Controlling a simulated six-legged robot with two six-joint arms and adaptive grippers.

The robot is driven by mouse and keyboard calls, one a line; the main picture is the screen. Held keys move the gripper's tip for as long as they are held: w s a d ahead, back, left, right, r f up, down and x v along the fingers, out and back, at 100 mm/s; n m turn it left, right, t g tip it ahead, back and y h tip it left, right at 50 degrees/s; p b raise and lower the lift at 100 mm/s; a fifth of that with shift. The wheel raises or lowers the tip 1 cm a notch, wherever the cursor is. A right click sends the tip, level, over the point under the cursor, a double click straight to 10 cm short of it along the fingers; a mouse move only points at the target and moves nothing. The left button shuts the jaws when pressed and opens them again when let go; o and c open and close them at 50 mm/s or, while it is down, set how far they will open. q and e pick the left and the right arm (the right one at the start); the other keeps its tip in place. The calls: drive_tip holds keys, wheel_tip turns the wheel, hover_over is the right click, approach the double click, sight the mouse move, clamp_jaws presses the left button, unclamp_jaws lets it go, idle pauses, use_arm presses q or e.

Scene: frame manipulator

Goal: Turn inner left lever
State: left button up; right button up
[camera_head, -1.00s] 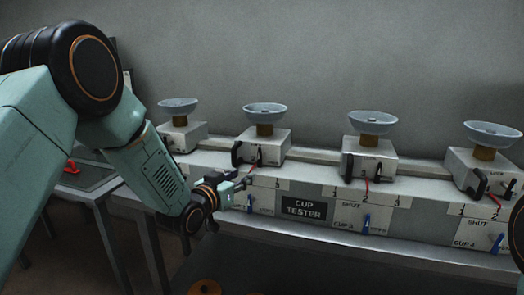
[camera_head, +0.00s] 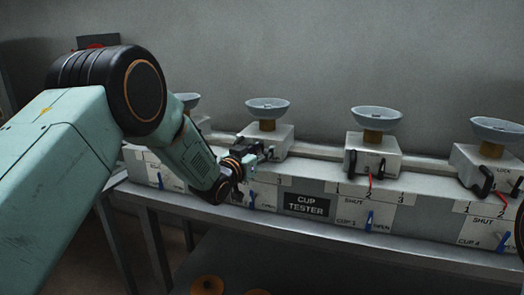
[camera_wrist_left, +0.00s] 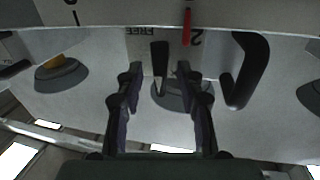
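The second cup station from the left has a grey box (camera_head: 283,143) with a bowl (camera_head: 267,106) on top. My left gripper (camera_head: 266,153) is at the front of this box and hides much of its face. In the left wrist view, my left gripper (camera_wrist_left: 155,75) is open. Its two fingers stand either side of a slim black lever (camera_wrist_left: 160,60) near the upside-down word FREE. Whether a finger touches the lever is not clear. A thicker curved black handle (camera_wrist_left: 245,70) is right of the fingers, outside them. My right gripper is out of view.
A long grey bench panel (camera_head: 335,190) carries the stations, with a CUP TESTER sign (camera_head: 309,205) and blue levers, one below the third station (camera_head: 369,221). A red pointer (camera_wrist_left: 187,25) is close to the fingers.

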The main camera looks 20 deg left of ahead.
use_arm(q)
drive_tip(key=shift+w+a, duration=0.1)
drive_tip(key=shift+w, duration=0.15)
drive_tip(key=shift+d, duration=0.25)
drive_tip(key=shift+c, duration=0.5)
drive_tip(key=shift+a, duration=0.2)
drive_tip(key=c, duration=0.4)
drive_tip(key=shift+d, duration=0.15)
clamp_jaws()
